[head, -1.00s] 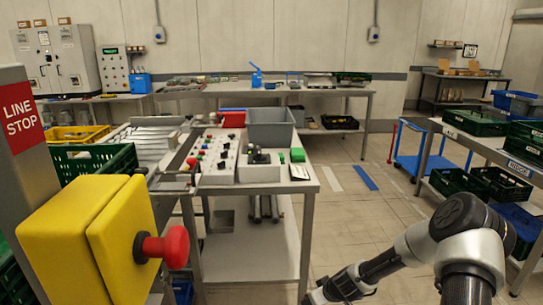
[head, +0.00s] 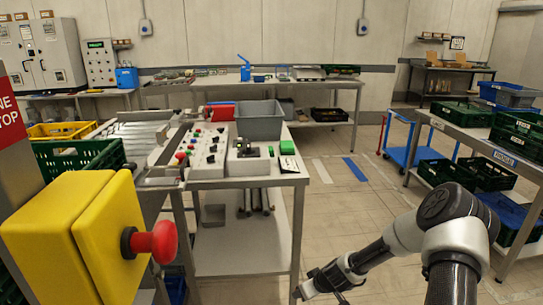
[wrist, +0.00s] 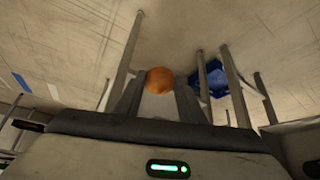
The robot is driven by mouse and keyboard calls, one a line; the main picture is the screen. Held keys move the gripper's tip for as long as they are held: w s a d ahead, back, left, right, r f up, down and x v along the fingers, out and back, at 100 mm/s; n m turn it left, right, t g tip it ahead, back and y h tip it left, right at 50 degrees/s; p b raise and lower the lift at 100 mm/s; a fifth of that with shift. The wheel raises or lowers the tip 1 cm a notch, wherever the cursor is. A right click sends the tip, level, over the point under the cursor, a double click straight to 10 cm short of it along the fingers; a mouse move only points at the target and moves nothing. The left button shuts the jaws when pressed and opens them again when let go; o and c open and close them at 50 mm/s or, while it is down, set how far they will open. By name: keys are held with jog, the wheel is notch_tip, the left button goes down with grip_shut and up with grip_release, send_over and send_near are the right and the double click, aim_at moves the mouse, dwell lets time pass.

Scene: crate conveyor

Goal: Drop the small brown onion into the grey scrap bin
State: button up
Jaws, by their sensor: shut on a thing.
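My gripper (wrist: 160,98) is shut on the small brown onion (wrist: 159,79), which shows orange-brown between the two fingers in the wrist view. In the head view my gripper (head: 312,292) hangs low at the bottom middle, right of the near table's leg and below its top. I cannot make out the onion there. A grey bin (head: 260,124) stands on the far part of the near steel table, apart from my gripper and higher up. Its inside is mostly hidden.
A yellow box with a red button (head: 152,241) stands close at left. A blue trolley (head: 425,155) and a table with green crates (head: 465,113) are at right.

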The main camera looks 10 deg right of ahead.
jog(key=s+a+r+m+h+p, duration=0.1)
jog(key=s+a+r+m+p, duration=0.1)
jog(key=r+p, duration=0.9)
jog(key=s+a+r+m+h+p, duration=0.1)
jog(key=s+a+r+p, duration=0.3)
jog(key=r+p, duration=0.6)
notch_tip(320, 180, up, 13)
jog(key=shift+s+f+m+p, duration=0.15)
jog(key=shift+s+m+p, duration=0.25)
jog(key=shift+s+m, duration=0.5)
